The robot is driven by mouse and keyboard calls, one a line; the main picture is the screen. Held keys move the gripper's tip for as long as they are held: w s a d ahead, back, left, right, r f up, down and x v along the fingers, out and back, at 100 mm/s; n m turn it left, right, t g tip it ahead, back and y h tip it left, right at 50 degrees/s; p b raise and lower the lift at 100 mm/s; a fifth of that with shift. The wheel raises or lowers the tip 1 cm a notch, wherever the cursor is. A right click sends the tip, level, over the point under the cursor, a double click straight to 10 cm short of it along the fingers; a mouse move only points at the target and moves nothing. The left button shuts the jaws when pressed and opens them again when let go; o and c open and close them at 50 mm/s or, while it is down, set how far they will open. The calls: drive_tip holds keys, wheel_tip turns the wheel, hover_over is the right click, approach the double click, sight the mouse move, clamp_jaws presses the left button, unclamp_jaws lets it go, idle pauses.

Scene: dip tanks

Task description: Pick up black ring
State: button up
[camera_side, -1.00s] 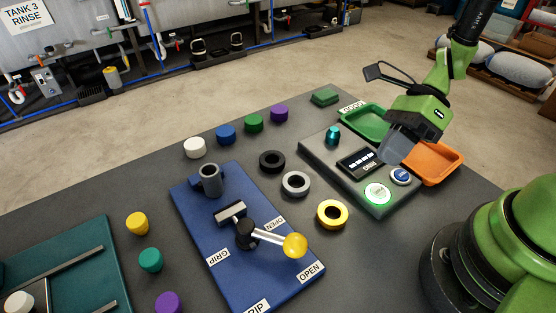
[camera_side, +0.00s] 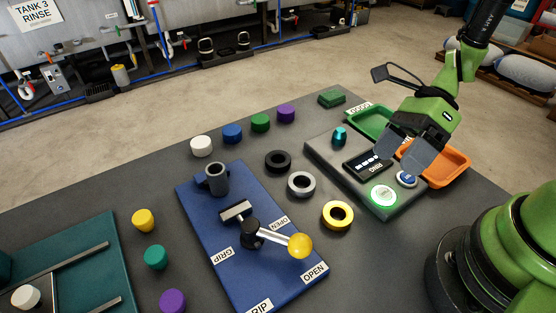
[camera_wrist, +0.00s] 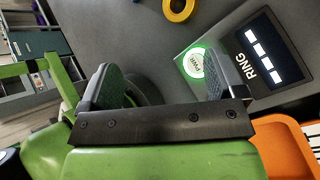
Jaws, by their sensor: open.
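The black ring (camera_side: 278,161) lies flat on the dark table in the side view, just right of the blue plate and behind the grey ring (camera_side: 301,184). My gripper (camera_side: 400,152) is open and empty above the grey panel box, well to the right of the black ring. In the wrist view the two fingers (camera_wrist: 158,66) stand apart with nothing between them. I cannot make out the black ring in the wrist view.
A yellow ring (camera_side: 338,228) lies nearest the panel box (camera_side: 330,158); it also shows in the wrist view (camera_wrist: 180,14). Green (camera_side: 365,122) and orange (camera_side: 452,177) trays stand behind the box. The blue plate (camera_side: 205,225) carries a grey cup and a yellow-knobbed lever.

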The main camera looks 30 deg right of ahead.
drive_tip(key=w+n+h, duration=0.1)
drive_tip(key=w+n, duration=0.1)
drive_tip(key=n, duration=0.2)
drive_tip(key=w+a+f+n+g+h, duration=0.1)
drive_tip(key=w+n+h, duration=0.1)
drive_tip(key=n, duration=0.2)
drive_tip(key=w+a+f+n+h, duration=0.1)
drive_tip(key=w+n, duration=0.1)
drive_tip(key=n, duration=0.3)
drive_tip(key=shift+w+f+g+h, duration=0.15)
drive_tip(key=shift+w+g+h, duration=0.2)
drive_tip(key=shift+g+h, duration=0.05)
drive_tip(key=w+a+n+t+h, duration=0.2)
drive_tip(key=w+a+n+h, duration=0.15)
drive_tip(key=w+n, duration=0.45)
drive_tip(key=n+t, duration=0.2)
drive_tip(key=n, duration=0.5)
hover_over(278, 164)
drive_tip(key=s, duration=0.1)
wheel_tip(278, 164, down, 2)
drive_tip(key=shift+a+f+h, duration=0.1)
drive_tip(key=shift+a+h, duration=0.05)
drive_tip(key=shift+h, duration=0.2)
drive_tip(key=f, duration=0.5)
drive_tip(key=shift+w+f, duration=0.35)
drive_tip(key=shift+w, duration=0.05)
drive_tip(key=c, duration=1.1)
drive_tip(key=shift+c, duration=0.2)
